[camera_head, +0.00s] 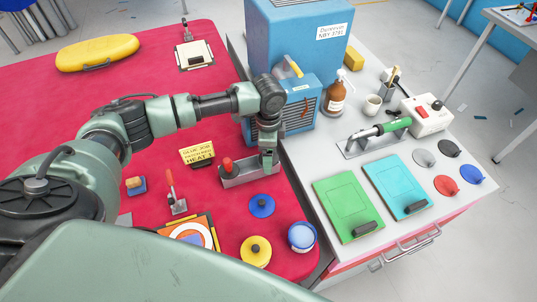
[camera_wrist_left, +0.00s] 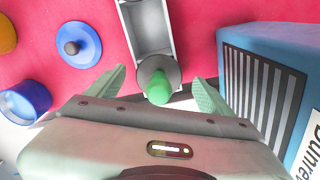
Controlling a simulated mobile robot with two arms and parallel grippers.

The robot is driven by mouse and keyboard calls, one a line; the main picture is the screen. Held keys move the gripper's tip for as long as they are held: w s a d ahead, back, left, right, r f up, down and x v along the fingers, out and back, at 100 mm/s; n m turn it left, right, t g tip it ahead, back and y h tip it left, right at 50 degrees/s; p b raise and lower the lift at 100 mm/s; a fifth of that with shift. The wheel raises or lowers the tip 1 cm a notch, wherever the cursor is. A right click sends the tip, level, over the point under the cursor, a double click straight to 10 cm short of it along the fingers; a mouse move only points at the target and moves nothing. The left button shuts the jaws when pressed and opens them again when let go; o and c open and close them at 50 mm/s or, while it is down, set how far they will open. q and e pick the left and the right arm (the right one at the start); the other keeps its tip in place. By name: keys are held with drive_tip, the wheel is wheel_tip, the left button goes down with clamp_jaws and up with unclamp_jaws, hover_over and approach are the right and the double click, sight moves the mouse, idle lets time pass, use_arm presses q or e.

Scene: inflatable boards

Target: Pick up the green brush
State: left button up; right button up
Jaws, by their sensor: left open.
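The green brush (camera_wrist_left: 158,86), a green knob-like handle on a round dark base, stands at the near end of a grey metal tray (camera_wrist_left: 152,32) in the left wrist view. My left gripper (camera_wrist_left: 158,92) is open, with one finger on each side of the handle and visible gaps between. In the head view my left gripper (camera_head: 268,163) points down over the right end of the tray (camera_head: 247,178). It hides the green brush there. A red-handled brush (camera_head: 227,166) stands at the tray's left end. My right gripper is not in view.
A blue box with a grille (camera_head: 297,112) stands close beside the gripper.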

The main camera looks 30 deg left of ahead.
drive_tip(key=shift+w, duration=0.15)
use_arm(q)
drive_tip(key=c, duration=1.6)
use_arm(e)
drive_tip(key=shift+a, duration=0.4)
use_arm(q)
drive_tip(key=shift+r, duration=0.1)
